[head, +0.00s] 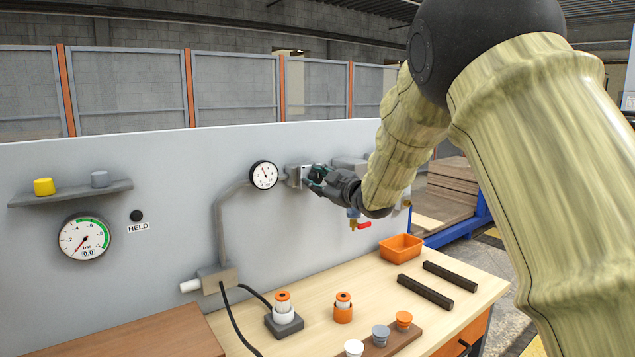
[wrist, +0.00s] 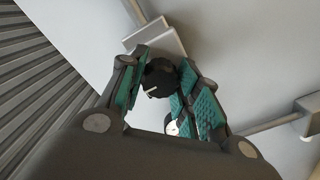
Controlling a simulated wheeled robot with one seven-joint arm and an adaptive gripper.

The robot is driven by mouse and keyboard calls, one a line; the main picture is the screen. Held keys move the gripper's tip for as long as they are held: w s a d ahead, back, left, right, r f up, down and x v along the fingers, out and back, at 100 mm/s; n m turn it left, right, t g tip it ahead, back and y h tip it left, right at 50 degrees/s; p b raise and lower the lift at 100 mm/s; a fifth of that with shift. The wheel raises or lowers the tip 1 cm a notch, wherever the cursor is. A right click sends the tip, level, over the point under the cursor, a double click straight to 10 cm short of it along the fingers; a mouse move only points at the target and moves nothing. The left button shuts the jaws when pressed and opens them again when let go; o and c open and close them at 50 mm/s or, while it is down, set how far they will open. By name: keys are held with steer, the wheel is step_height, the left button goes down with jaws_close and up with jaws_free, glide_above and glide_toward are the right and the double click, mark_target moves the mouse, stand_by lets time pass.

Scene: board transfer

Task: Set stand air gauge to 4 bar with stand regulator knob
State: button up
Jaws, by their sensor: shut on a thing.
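The stand air gauge (head: 264,175) is a small round white dial with a black rim, mounted on the grey panel at the end of a grey pipe. Its needle is too small to read surely. The stand regulator knob (wrist: 159,78) is black with a pale mark line, in front of a grey block (head: 295,176). My gripper (head: 318,177) is at the block, just right of the gauge. In the wrist view its green-padded fingers (wrist: 162,85) are shut on the knob, one on each side. The gauge shows only partly in the wrist view (wrist: 172,128), behind a finger.
A larger gauge (head: 84,238) reads 0.0 bar, beside a HELD label (head: 138,228). A red-handled valve (head: 363,225) is below my wrist. The bench holds an orange bin (head: 401,248), dark bars (head: 425,291) and several cups on a wooden strip (head: 391,341).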

steer(key=o, duration=1)
steer(key=v, duration=1.2)
